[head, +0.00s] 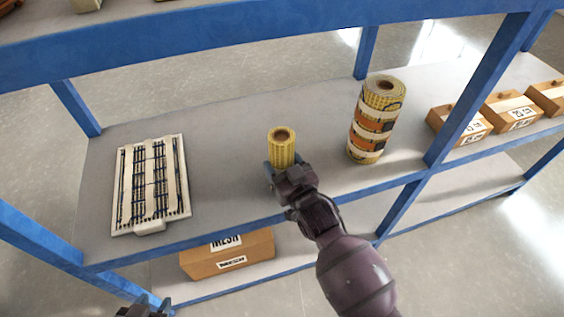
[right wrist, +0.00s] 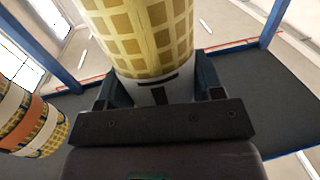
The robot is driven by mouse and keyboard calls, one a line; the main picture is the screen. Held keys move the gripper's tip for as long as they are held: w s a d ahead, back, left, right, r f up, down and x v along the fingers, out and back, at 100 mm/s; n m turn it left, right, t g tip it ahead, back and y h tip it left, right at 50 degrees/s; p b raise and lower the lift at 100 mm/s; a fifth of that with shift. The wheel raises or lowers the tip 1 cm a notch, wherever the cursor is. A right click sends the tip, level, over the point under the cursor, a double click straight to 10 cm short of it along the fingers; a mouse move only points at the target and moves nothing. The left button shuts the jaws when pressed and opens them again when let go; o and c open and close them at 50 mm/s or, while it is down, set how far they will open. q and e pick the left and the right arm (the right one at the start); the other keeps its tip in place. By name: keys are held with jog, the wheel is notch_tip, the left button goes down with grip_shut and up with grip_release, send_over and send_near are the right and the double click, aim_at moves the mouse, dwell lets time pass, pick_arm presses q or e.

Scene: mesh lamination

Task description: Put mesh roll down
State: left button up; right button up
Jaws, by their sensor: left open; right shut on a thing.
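A small yellow mesh roll (head: 282,146) stands upright over the grey shelf (head: 226,141) in the head view. It fills the upper middle of the right wrist view (right wrist: 150,38). My right gripper (head: 282,172) is shut on its lower part, with a finger on each side. Whether the roll's base touches the shelf I cannot tell. My left gripper (head: 144,306) shows only partly at the bottom edge of the head view, away from the roll, open.
A taller striped roll (head: 374,120) stands to the right; it also shows in the right wrist view (right wrist: 30,122). A white slatted panel (head: 151,184) lies at the left. Cardboard boxes (head: 460,126) sit at the far right. Blue beams (head: 240,46) frame the shelf. Bare shelf surrounds the small roll.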

jog(key=shift+r, duration=0.2)
jog(key=shift+f, duration=0.2)
jog(key=o, duration=1)
jog(key=shift+r, duration=0.1)
jog(key=shift+s+d+r, duration=0.1)
jog(key=shift+p+v, duration=0.9)
jog(key=shift+v, duration=5)
